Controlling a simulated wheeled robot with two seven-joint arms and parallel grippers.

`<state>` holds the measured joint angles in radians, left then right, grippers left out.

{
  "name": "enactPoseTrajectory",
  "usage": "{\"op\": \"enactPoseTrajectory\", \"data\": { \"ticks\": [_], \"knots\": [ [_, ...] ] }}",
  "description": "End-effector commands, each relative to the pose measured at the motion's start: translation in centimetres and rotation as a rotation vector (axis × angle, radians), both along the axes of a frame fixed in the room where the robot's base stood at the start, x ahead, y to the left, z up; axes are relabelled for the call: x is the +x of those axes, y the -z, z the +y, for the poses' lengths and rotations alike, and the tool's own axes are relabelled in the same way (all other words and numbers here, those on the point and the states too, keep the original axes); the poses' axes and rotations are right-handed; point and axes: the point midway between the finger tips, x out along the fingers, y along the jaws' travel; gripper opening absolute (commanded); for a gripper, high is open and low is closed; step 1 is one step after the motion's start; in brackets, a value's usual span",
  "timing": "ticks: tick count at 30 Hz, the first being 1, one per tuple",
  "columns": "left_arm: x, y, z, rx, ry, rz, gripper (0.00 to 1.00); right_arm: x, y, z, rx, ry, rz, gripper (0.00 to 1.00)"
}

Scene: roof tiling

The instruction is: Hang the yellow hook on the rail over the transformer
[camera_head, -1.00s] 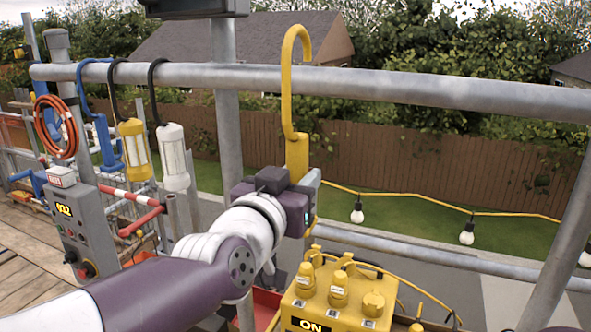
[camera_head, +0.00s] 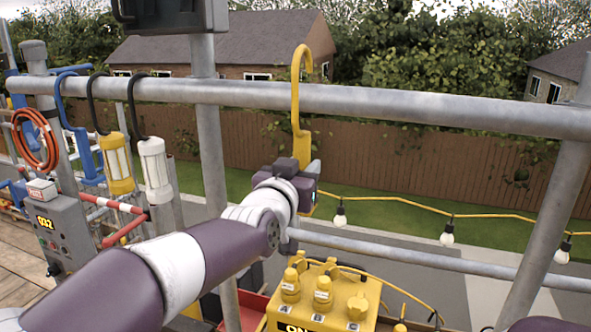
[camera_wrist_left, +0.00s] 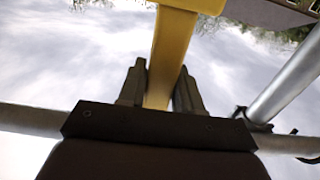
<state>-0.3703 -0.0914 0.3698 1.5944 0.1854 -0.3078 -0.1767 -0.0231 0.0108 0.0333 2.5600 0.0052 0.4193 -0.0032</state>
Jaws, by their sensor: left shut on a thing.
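The yellow hook (camera_head: 295,95) stands upright with its curved top above the upper grey rail (camera_head: 400,105). Its shank passes in front of the rail, and its short end comes down to the rail's top edge, where the rail hides any more of it. I cannot tell whether hook and rail touch. My left gripper (camera_head: 301,164) is shut on the hook's lower shank, below the rail. In the left wrist view the two fingers (camera_wrist_left: 160,88) flank the yellow shank (camera_wrist_left: 172,45). The yellow transformer (camera_head: 345,302), marked ON, is below and slightly right of the hook. My right gripper is out of view.
A blue hook (camera_head: 66,105), a yellow lamp (camera_head: 118,165) and a white lamp (camera_head: 155,170) hang from the rail's left part. An upright post (camera_head: 208,150) stands left of the hook. A lower rail (camera_head: 420,258) crosses behind the transformer. The upper rail is clear right of the hook.

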Motion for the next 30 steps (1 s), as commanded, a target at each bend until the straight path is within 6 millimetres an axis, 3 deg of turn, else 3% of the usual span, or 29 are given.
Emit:
{"op": "enactPoseTrajectory", "data": {
  "ticks": [5, 7, 15, 30],
  "knots": [
    [1.9, -0.4, -0.6, 0.001, 0.0, 0.001, 0.0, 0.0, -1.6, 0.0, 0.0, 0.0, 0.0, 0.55],
    [1.8, 1.5, -0.6, 0.0, 0.0, -0.001, 0.0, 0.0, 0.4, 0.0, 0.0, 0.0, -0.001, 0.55],
    [1.7, 3.9, -0.6, -0.001, 0.0, -0.002, 0.0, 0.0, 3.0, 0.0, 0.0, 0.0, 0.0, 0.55],
    [1.7, 4.5, -0.6, -0.001, 0.0, -0.002, 0.0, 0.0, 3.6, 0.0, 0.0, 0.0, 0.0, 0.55]
  ]
}}
